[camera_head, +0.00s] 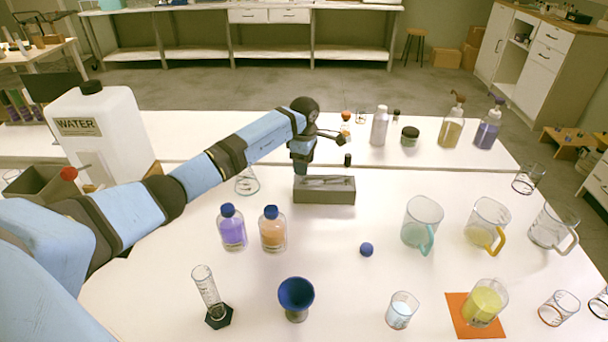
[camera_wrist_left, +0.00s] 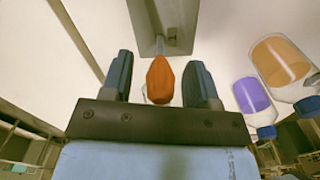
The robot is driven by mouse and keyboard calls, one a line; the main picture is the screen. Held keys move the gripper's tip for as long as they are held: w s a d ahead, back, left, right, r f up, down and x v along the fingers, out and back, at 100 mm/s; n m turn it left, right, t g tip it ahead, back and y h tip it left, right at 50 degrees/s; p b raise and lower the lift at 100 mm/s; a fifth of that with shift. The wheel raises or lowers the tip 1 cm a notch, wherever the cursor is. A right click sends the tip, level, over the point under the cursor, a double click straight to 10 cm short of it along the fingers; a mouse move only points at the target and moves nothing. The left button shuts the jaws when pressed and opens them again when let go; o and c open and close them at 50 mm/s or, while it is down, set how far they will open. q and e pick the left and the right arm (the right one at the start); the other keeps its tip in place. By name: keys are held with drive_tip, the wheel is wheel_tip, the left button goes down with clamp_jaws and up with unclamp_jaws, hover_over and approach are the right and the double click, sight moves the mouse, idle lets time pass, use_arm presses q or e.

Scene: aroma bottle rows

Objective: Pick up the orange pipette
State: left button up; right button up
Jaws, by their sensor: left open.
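The orange pipette's bulb (camera_wrist_left: 160,80) shows in the left wrist view between the two fingers of my left gripper (camera_wrist_left: 160,88). A gap shows on each side of the bulb. A thin stem runs from it toward a grey tray. The left gripper is open. Whether it touches the pipette cannot be told. My right gripper is not in view.
The grey tray (camera_head: 325,197) stands nearer than the left gripper. Purple (camera_head: 232,232) and orange (camera_head: 272,232) capped bottles stand left of it. Mugs and beakers fill the right side.

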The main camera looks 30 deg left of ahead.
use_arm(q)
drive_tip(key=c, duration=0.7)
drive_tip(key=shift+o, duration=0.2)
wheel_tip(320, 180, up, 20)
drive_tip(key=shift+p, duration=0.4)
drive_tip(key=shift+d, duration=0.1)
